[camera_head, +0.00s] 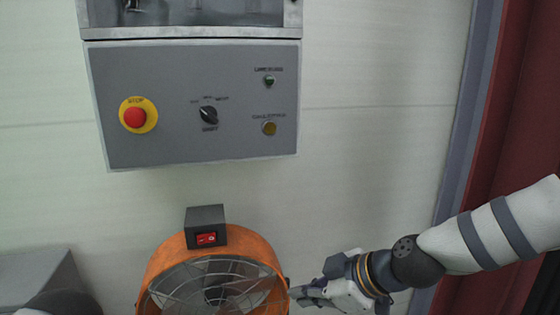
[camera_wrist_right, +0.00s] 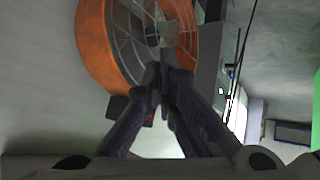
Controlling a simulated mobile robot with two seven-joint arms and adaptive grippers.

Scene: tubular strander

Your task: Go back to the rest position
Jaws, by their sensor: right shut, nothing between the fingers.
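My right gripper (camera_head: 303,293) reaches in from the lower right of the head view, its fingers shut and empty. Its tips are close beside the right edge of the orange fan (camera_head: 162,265); I cannot tell whether they touch it. In the right wrist view the closed fingers of the right gripper (camera_wrist_right: 163,75) point toward the fan (camera_wrist_right: 95,50), whose grille lies just beyond the tips. My left gripper is not in view.
A grey control panel (camera_head: 190,148) with a red stop button (camera_head: 135,117), a rotary selector (camera_head: 208,115) and two small round fittings hangs on the pale wall above the fan. A red switch (camera_head: 206,239) sits on the fan's top. A dark red frame (camera_head: 525,110) stands at the right.

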